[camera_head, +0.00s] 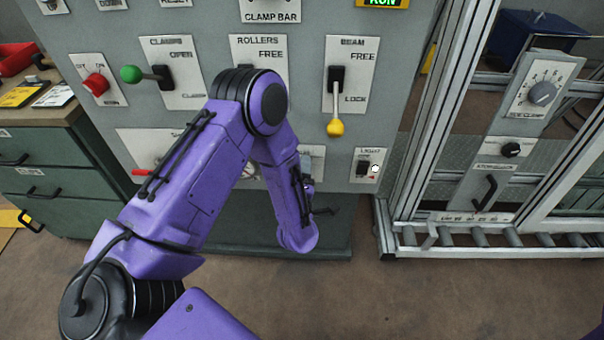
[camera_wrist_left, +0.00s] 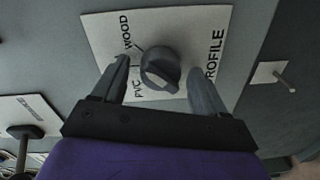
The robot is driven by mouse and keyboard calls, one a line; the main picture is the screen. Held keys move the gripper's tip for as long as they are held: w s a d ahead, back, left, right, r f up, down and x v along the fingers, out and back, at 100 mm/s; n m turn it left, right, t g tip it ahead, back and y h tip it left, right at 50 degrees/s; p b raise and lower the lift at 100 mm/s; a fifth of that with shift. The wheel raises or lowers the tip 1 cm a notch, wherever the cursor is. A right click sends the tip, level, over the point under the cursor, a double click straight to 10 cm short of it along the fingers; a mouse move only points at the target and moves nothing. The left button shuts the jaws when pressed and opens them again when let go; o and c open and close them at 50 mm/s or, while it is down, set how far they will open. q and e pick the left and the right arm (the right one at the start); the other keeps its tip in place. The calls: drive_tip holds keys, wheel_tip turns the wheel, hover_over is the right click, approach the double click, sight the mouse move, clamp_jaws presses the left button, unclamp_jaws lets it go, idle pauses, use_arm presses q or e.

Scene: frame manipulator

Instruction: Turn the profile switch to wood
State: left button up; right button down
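The profile switch (camera_wrist_left: 160,68) is a dark round knob on a white plate (camera_wrist_left: 185,28) lettered PROFILE, WOOD and PVC in the left wrist view. WOOD is at the plate's upper left and PVC at its lower left. I cannot tell clearly which label the knob points to. My left gripper (camera_wrist_left: 160,72) is open, with one finger on each side of the knob. Whether the fingers touch it is unclear. In the head view my purple left arm hides the switch and the gripper. My right gripper is not in view.
The grey panel carries a green-tipped clamps lever (camera_head: 133,74), a yellow-tipped beam lever (camera_head: 335,127), a red knob (camera_head: 95,83) and a light switch (camera_head: 363,168). A metal frame with rollers (camera_head: 480,238) stands right. Green drawers (camera_head: 50,170) stand left.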

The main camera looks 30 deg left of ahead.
use_arm(q)
drive_tip(key=v, duration=1)
drive_tip(key=shift+s+b, duration=0.25)
drive_tip(key=shift+b, duration=0.15)
drive_tip(key=shift+d+f, duration=0.1)
drive_tip(key=shift+d, duration=0.05)
